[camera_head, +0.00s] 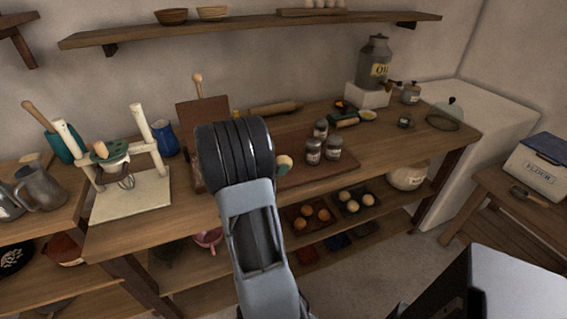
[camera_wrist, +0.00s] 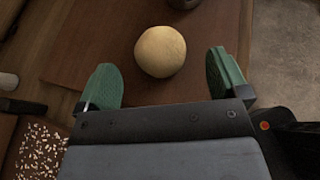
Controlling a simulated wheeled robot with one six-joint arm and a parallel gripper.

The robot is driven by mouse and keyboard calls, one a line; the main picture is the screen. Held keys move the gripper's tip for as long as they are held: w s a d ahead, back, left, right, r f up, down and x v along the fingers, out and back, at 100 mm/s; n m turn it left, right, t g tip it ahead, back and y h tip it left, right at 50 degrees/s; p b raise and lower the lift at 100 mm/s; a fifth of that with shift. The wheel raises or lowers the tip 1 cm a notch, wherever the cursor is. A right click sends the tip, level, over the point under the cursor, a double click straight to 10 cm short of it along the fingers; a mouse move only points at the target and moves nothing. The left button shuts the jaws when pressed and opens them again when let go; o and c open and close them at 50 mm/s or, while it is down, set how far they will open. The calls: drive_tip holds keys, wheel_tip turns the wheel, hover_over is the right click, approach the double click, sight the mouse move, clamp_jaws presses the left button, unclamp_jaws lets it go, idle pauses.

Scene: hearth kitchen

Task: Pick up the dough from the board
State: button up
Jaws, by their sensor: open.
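The dough (camera_wrist: 160,52) is a pale yellow ball on the brown board (camera_wrist: 95,45) in the wrist view. My gripper (camera_wrist: 170,80) is open, with one green finger to the left of the dough and one to the right. The dough lies a little ahead of and between the fingertips, with gaps on both sides. In the head view my arm hides much of the board (camera_head: 312,172). A small part of a pale round thing, likely the dough (camera_head: 285,161), shows just right of my wrist, with a green finger beside it.
Several grey jars (camera_head: 333,147) stand on the board just right of the dough. A rolling pin (camera_head: 275,108) lies behind. A shelf (camera_head: 250,32) runs along the wall above.

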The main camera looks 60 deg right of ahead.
sight(283, 160)
drive_tip(key=x, duration=0.5)
drive_tip(key=c, duration=0.7)
drive_tip(key=shift+c, duration=0.3)
drive_tip(key=shift+w+r, duration=0.1)
